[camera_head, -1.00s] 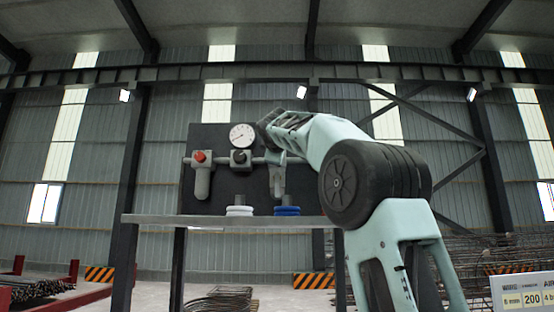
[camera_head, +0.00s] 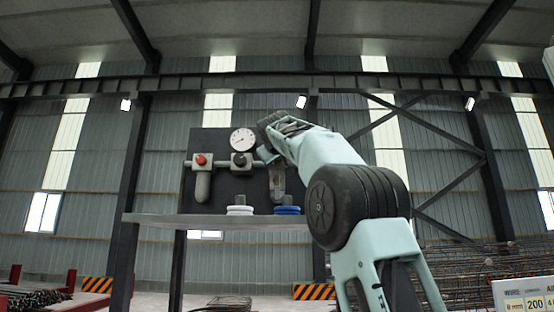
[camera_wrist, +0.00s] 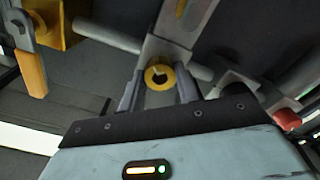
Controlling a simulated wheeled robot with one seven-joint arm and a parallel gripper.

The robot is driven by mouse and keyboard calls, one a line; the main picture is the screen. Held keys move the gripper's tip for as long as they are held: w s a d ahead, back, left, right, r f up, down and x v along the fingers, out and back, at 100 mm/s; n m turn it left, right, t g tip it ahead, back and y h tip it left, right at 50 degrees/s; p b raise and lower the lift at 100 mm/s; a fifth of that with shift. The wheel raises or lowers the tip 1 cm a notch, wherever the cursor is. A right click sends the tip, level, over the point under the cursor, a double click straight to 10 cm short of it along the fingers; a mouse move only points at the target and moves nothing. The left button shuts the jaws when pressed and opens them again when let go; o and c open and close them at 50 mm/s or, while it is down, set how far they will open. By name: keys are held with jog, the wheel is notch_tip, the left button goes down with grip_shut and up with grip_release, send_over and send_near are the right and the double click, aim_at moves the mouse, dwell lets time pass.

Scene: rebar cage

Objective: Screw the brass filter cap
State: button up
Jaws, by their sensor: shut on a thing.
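The brass filter cap (camera_wrist: 159,76) is a gold ring with a dark centre, at the end of a grey filter body (camera_wrist: 180,32) in the wrist view. My gripper (camera_wrist: 158,90) is shut on it, one finger on each side. In the head view my gripper (camera_head: 268,154) is at the right part of the dark panel, by the upper end of the grey filter unit (camera_head: 278,184). The cap cannot be made out there. Whether its thread is seated cannot be told.
The panel (camera_head: 222,185) carries a gauge (camera_head: 243,139), a red knob (camera_head: 200,160) and a black knob (camera_head: 239,159) close to my gripper. A white ring stack (camera_head: 239,210) and a blue one (camera_head: 287,210) stand on the shelf (camera_head: 170,220) below. An orange handle (camera_wrist: 31,68) shows in the wrist view.

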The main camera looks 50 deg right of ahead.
jog(key=shift+f, duration=0.2)
dwell(0.3)
jog(key=o, duration=1)
jog(key=shift+c, duration=0.2)
jog(key=shift+r, duration=0.1)
jog(key=b+v, duration=0.7)
jog(key=v, duration=1)
jog(key=shift+a+b, duration=0.2)
jog(key=shift+b, duration=0.15)
